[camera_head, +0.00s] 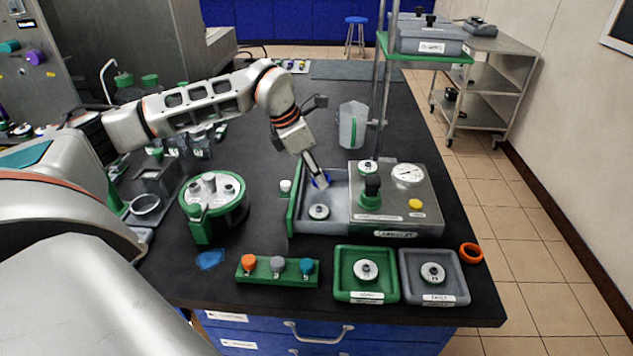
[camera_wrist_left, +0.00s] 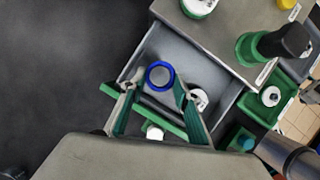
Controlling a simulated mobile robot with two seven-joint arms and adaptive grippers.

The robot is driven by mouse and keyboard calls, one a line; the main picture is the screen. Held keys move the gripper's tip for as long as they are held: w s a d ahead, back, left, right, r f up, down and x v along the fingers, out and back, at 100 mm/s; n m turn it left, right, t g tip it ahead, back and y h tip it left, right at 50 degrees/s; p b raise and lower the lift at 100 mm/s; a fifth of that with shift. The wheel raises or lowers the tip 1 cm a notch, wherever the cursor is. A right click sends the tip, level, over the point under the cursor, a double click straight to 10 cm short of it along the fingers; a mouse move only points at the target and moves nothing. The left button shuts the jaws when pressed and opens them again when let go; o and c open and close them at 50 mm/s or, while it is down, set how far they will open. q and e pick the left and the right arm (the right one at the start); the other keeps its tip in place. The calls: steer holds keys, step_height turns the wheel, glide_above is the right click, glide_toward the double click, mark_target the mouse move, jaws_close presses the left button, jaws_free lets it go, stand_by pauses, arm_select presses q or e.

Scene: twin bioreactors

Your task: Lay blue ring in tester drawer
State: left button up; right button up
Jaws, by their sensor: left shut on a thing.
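The blue ring (camera_head: 325,180) is at the tips of my left gripper (camera_head: 319,183), inside the open tester drawer's outline. The left wrist view shows the ring (camera_wrist_left: 148,76) between the two fingers (camera_wrist_left: 158,84), over the drawer's grey floor (camera_wrist_left: 197,62). I cannot tell if the ring touches that floor. The drawer (camera_head: 335,222) sticks out to the left of the grey tester (camera_head: 395,225) and has a green front (camera_head: 292,205). A round metal-and-white piece (camera_head: 318,211) lies in the drawer's near part. My right gripper is not in view.
A green round holder (camera_head: 215,205) stands left of the drawer. A green rack with coloured caps (camera_head: 278,282), a green tray (camera_head: 367,292) and a grey tray (camera_head: 433,292) stand in front. An orange ring (camera_head: 471,253) lies at the right edge. A clear jug (camera_head: 352,125) stands behind.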

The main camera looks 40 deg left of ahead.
mark_target(322, 191)
arm_select(q)
steer(key=shift+f, duration=1.4)
steer(key=shift+f, duration=0.1)
steer(key=o, duration=0.7)
steer(key=shift+o, duration=0.2)
steer(key=p+v, duration=0.1)
steer(key=v, duration=1.1)
steer(key=shift+w+r, duration=0.1)
steer(key=shift+r, duration=0.1)
